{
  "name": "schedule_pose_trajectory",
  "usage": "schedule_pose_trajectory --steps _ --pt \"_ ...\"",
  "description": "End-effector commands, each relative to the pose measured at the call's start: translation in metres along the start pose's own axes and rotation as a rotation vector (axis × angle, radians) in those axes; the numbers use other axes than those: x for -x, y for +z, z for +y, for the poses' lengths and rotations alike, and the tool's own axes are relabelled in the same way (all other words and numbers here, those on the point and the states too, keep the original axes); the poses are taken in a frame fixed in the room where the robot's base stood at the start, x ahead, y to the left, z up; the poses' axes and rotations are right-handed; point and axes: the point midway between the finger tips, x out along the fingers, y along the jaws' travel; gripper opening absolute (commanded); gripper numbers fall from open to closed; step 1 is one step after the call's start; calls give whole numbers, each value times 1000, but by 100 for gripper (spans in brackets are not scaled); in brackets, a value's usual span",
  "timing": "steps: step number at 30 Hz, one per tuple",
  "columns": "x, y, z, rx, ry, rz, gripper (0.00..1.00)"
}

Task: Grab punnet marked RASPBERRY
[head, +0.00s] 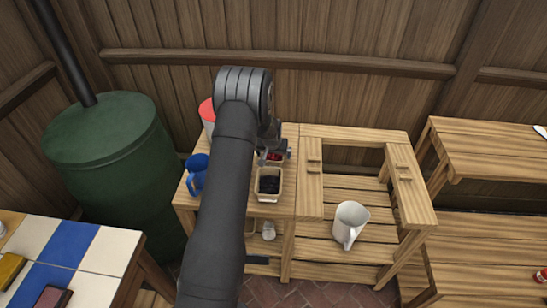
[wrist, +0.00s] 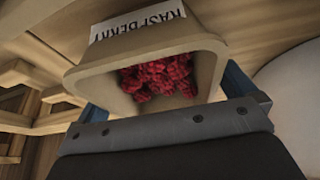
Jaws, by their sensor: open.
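The punnet marked RASPBERRY (wrist: 207,52) is a tan box of red raspberries, its white label upside down in the wrist view. In the head view only a bit of this punnet's red fruit (head: 273,157) shows beside my arm. My gripper (wrist: 166,97) is open, with one blue-padded finger at each side of the punnet. Whether the pads touch its walls I cannot tell. In the head view my gripper (head: 273,150) is at the punnet, partly hidden by my arm.
A punnet of dark fruit (head: 268,183) stands just in front on the wooden bench (head: 282,205). A blue mug (head: 197,172) and a red-topped white container (head: 207,112) stand to the left. A white jug (head: 350,222) stands on the lower slats. A green barrel (head: 110,150) is at left.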

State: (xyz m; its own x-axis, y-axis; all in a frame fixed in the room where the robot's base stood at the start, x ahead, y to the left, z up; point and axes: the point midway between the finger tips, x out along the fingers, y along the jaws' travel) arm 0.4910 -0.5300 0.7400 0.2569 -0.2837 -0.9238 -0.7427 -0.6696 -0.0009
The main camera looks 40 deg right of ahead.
Motion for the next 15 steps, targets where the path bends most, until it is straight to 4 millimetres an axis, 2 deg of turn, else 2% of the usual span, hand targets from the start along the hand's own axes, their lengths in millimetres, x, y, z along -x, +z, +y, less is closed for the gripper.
schedule_pose_trajectory --steps 5,12,15 --pt "0 0 0 0 0 0 98" --pt "0 0 0 0 0 0 51" --pt "0 0 0 0 0 0 49"
